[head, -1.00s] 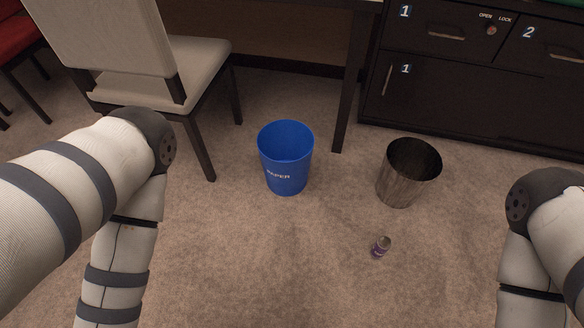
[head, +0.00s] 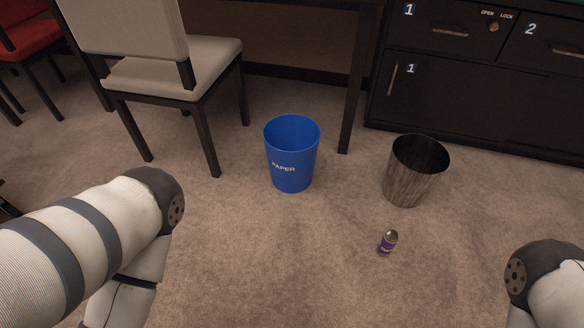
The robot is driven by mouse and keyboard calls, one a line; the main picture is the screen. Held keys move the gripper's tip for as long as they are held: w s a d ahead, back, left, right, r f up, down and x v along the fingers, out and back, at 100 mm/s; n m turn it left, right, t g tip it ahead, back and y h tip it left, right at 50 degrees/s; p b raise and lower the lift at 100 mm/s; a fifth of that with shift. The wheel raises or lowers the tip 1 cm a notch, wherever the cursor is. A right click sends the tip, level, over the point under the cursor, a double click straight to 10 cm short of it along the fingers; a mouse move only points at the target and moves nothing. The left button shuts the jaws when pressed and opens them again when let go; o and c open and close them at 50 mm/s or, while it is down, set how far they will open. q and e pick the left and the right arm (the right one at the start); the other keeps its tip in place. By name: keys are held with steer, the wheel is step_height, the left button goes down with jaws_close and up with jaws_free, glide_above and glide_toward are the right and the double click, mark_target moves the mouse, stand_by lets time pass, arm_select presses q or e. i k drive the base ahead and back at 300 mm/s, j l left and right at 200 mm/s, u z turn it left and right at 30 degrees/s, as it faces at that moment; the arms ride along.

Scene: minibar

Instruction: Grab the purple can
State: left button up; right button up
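Nothing touches the can.
A blue paper bin (head: 291,160) and a dark wood-look bin (head: 415,172) stand behind the can. A beige chair (head: 190,80) is at the upper left, and a dark cabinet (head: 470,85) is at the upper right. The carpet (head: 270,260) in front is clear.

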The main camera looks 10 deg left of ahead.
mark_target(389, 239)
steer(key=i+l, duration=0.2)
steer(key=l, duration=0.15)
steer(key=i+l, duration=0.35)
steer(key=l, duration=0.3)
steer(key=z, duration=0.05)
